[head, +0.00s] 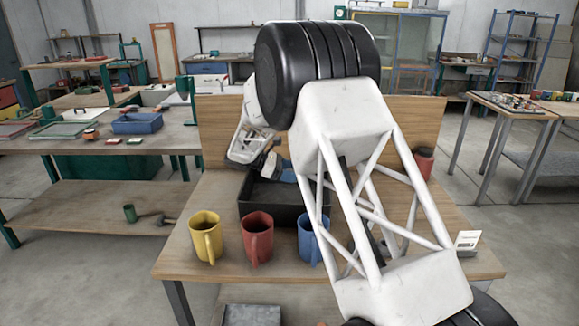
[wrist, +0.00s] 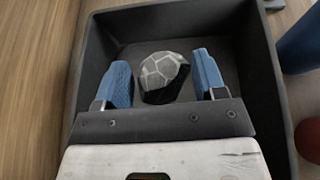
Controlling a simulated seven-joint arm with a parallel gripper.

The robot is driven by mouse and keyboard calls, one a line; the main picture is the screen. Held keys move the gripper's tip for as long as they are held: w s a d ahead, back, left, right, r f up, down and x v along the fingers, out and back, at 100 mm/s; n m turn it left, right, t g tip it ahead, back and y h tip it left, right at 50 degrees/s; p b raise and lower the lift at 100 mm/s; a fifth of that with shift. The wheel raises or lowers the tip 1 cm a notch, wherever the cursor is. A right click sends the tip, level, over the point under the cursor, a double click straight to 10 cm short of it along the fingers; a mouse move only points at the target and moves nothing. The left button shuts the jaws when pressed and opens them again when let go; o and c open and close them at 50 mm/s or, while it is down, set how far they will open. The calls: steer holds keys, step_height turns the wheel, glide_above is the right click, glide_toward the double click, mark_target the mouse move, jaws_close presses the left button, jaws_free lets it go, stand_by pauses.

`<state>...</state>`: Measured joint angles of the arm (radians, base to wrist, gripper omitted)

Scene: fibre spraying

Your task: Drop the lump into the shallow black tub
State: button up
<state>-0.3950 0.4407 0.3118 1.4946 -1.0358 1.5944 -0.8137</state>
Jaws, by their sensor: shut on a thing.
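The lump (wrist: 163,76) is a grey, faceted, rock-like piece with pale lines and a darker lower side. My gripper (wrist: 162,82) has blue finger pads on either side of it and is shut on it. The shallow black tub (wrist: 262,70) lies beneath, and the lump and fingers appear within its outline. In the head view the tub (head: 268,214) stands on the wooden table, partly hidden by my arm. My gripper (head: 275,167) shows over its back part there. The exact height of the lump above the tub floor is unclear.
A yellow mug (head: 205,238), a red mug (head: 257,238) and a blue mug (head: 307,240) stand in front of the tub. A wooden panel (head: 225,125) rises behind.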

steer(key=shift+f, duration=0.85)
steer(key=o, duration=1)
steer(key=shift+v, duration=3.9)
